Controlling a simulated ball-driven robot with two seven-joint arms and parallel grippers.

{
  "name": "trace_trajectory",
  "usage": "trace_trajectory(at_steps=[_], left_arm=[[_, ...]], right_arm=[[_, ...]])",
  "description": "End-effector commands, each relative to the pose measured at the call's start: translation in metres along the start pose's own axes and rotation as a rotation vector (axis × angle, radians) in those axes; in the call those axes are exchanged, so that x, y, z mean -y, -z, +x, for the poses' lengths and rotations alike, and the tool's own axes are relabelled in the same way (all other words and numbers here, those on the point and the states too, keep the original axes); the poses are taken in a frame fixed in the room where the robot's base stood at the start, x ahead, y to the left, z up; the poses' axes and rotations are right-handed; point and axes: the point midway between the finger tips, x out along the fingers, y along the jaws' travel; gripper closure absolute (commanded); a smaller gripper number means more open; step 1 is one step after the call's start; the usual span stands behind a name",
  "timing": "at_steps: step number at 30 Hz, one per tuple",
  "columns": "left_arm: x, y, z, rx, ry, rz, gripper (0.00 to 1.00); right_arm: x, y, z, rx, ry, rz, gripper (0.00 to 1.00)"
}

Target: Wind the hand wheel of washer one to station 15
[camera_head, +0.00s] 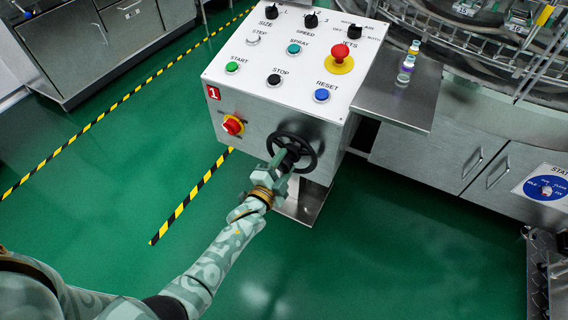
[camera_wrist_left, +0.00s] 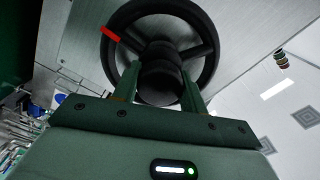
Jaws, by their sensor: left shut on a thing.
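The black hand wheel (camera_head: 309,141) sits on the front face of the washer one control box (camera_head: 276,106), low on its right side. In the left wrist view the wheel (camera_wrist_left: 210,55) fills the upper middle, with a red mark (camera_wrist_left: 110,34) on its rim at upper left. My left gripper (camera_head: 287,158) is at the wheel in the head view. In the wrist view its fingers (camera_wrist_left: 160,88) are shut on the wheel's black knob (camera_wrist_left: 160,72), one on each side. My right gripper is not in view.
The box top carries several buttons and knobs, with a red emergency stop (camera_head: 340,53). A steel shelf (camera_head: 398,100) with small vials (camera_head: 406,68) juts out to the right. Green floor (camera_head: 110,215) with striped tape (camera_head: 190,195) lies open to the left.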

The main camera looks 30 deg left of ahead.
Motion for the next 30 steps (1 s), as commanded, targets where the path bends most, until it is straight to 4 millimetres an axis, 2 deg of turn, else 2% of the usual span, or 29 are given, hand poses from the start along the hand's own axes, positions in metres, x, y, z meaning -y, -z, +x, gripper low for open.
trace_trajectory(at_steps=[10,11,13,23,28,30], left_arm=[[-0.002,0.000,-0.001,0.001,-0.004,0.002,0.98],[-0.002,0.000,-0.001,0.001,-0.004,0.002,0.55],[-0.002,0.000,-0.001,0.001,-0.004,0.002,0.36],[0.000,0.000,-0.003,0.000,-0.002,0.001,0.36],[0.003,0.002,-0.027,0.000,-0.002,0.001,0.36],[0.004,0.003,-0.044,0.000,-0.001,0.002,0.36]], right_arm=[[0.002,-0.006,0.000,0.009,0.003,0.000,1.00],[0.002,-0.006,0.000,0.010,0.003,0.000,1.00],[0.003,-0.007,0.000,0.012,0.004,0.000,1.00],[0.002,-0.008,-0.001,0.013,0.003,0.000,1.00],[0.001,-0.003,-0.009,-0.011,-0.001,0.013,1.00],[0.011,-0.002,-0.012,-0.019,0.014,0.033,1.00]])
